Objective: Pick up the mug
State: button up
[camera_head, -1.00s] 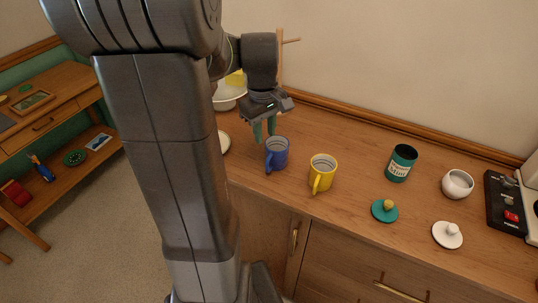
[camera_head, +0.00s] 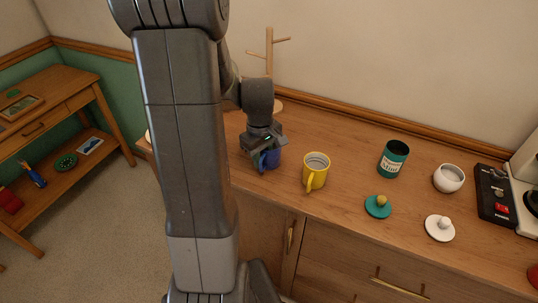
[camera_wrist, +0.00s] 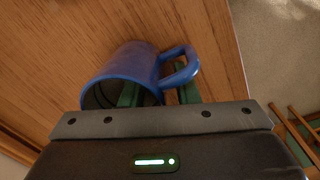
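A blue mug (camera_head: 271,158) stands on the wooden cabinet top, partly hidden by my gripper (camera_head: 262,158) in the head view. In the wrist view the blue mug (camera_wrist: 128,62) shows its rim and its handle (camera_wrist: 184,66). My gripper (camera_wrist: 160,95) is right over it with its two green fingers apart. One finger is at the mug's mouth, seemingly inside the rim. The other is at the handle, on the far side of the mug's wall. The fingertips are hidden, and contact with the wall is unclear. A yellow mug (camera_head: 316,172) stands to the right, apart from my gripper.
A green canister (camera_head: 393,160), its green lid (camera_head: 378,206), a white pot (camera_head: 449,178) and its white lid (camera_head: 440,228) stand farther right. A black device (camera_head: 495,195) is beyond them. A wooden mug tree (camera_head: 270,55) stands behind my gripper, near the wall.

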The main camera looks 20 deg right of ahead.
grip_shut()
jog(key=shift+r, duration=0.15)
notch_tip(320, 180, up, 10)
jog(key=shift+f, duration=0.1)
dwell(0.4)
